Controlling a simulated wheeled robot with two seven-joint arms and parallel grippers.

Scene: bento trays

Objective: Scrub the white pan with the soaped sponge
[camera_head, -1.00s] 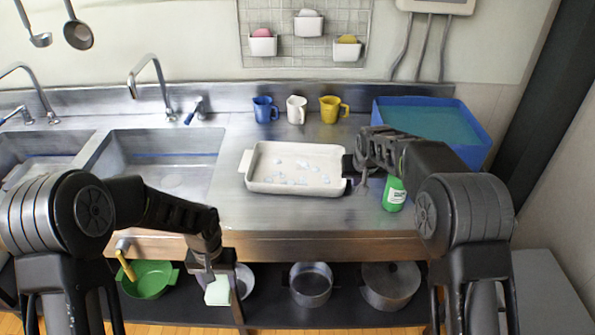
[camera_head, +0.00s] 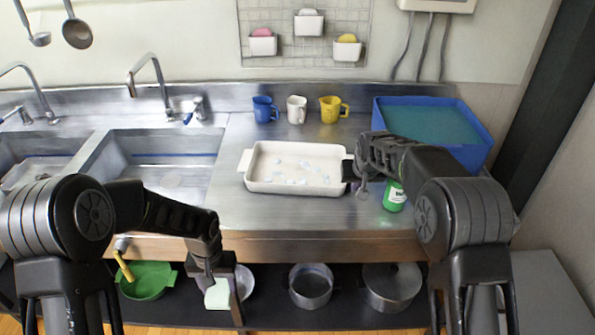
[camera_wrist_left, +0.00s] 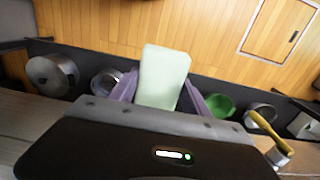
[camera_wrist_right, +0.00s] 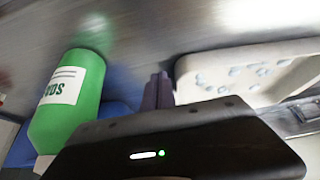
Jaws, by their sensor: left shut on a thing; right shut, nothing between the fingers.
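The white pan (camera_head: 258,187), a rectangular dish with side handles, sits on the steel counter with several pale bluish foam patches inside. It also shows in the right wrist view (camera_wrist_right: 190,68). The pale green sponge (camera_head: 217,293) is in my left gripper (camera_head: 212,280), which is shut on it in front of the counter, low beside the under-shelf. The sponge fills the middle of the left wrist view (camera_wrist_left: 163,78). My right gripper (camera_wrist_right: 158,92) is shut and empty, at the pan's right end. I cannot tell whether it touches the pan.
A green soap bottle (camera_head: 394,196) stands right of the pan, close to my right gripper. A blue water tub (camera_head: 483,158) is behind it. Blue, white and yellow mugs (camera_head: 297,110) stand behind the pan. Sinks (camera_head: 160,165) lie left; pots (camera_head: 311,287) are on the shelf below.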

